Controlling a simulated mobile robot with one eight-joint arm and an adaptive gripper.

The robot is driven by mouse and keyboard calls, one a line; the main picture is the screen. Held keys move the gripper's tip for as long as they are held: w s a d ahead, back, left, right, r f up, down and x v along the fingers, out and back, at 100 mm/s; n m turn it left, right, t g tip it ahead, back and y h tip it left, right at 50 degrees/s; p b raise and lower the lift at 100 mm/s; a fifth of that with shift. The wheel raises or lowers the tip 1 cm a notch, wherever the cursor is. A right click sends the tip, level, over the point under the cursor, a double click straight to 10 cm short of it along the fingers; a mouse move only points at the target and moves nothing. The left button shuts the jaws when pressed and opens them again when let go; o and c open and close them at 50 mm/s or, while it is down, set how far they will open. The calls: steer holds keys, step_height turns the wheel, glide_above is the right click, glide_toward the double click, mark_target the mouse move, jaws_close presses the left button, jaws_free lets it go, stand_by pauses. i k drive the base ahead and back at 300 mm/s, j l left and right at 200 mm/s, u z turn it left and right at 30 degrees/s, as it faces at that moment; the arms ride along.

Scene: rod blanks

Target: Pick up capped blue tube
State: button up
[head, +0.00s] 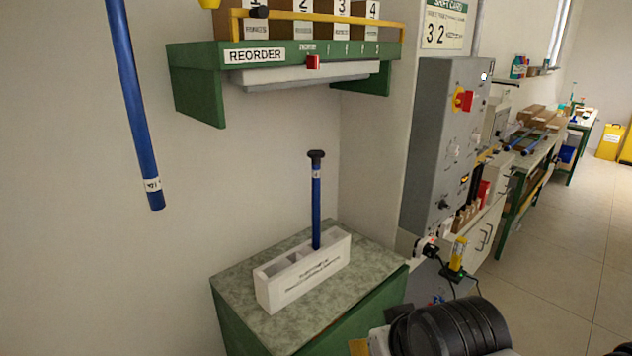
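The capped blue tube (316,205) stands upright in a white block holder (301,284) on a green bench with a speckled top. A black cap sits on its top end, and a small white label is near the top. Its lower end is hidden inside the holder. The holder has other openings that look empty and dark printed text on its front. My gripper is not in view.
A long blue tube (136,105) with a label hangs down at the left, without a visible cap. A green REORDER shelf (195,57) with boxes overhangs the bench (230,282). A grey control cabinet (430,140) stands right of it. Clear floor (560,290) lies at right.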

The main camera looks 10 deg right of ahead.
mark_target(315, 155)
steer(key=i+j+z, duration=0.15)
steer(key=z, duration=0.25)
steer(key=i+j+z, duration=0.15)
steer(key=z, duration=0.3)
steer(key=i+j+z, duration=0.1)
steer(key=j+z, duration=0.15)
steer(key=z, duration=0.15)
